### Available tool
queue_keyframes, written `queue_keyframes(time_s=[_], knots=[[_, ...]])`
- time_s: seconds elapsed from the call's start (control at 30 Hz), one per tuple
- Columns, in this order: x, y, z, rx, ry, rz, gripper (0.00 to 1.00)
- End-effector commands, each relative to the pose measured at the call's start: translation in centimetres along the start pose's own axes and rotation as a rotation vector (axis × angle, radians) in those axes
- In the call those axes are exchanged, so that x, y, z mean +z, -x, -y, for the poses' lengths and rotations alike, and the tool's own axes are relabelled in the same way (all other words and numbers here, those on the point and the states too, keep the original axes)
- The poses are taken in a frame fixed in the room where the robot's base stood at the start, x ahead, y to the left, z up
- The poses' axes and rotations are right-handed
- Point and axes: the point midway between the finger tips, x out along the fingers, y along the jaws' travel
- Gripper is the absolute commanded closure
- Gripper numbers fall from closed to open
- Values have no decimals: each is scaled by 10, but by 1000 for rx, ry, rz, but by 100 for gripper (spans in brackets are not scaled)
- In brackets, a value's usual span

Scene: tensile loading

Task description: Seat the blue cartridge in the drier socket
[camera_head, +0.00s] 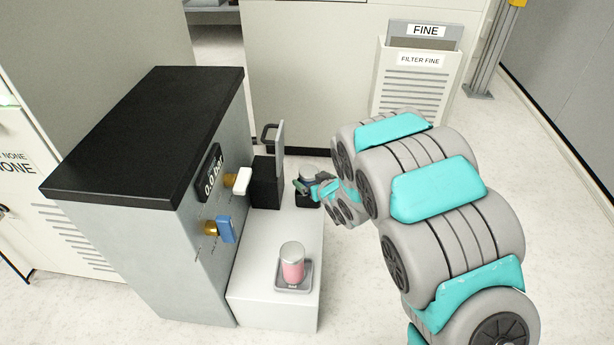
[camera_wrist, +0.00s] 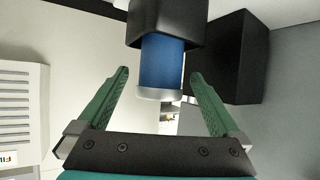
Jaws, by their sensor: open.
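The blue cartridge (camera_wrist: 162,66) with a silver end cap shows in the wrist view. Its far end goes into a black block (camera_wrist: 168,22), which looks like the socket; I cannot tell how deep it sits. My gripper (camera_wrist: 158,75) is open, with one green finger on each side of the cartridge and a visible gap to each. In the head view my gripper (camera_head: 316,186) is small, just above a low black block (camera_head: 309,200) on the white bench. The blue cartridge cannot be made out there.
A pink cartridge (camera_head: 292,266) stands upright in a grey tray (camera_head: 308,277) on the bench front. A taller black box (camera_head: 267,184) with an upright panel (camera_head: 280,137) is left of my gripper. A grey cabinet (camera_head: 165,240) with blue and white valve handles borders the bench. A filter bin (camera_head: 414,90) stands behind.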

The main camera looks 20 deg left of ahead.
Motion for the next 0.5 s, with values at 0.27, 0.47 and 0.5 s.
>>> queue_keyframes(time_s=[0.27, 0.47, 0.5], knots=[[-2, 46, 0, 0, 0, -3, 0], [0, 63, 0, 0, 0, 1, 0], [1, 65, 0, -1, 0, 1, 0]])
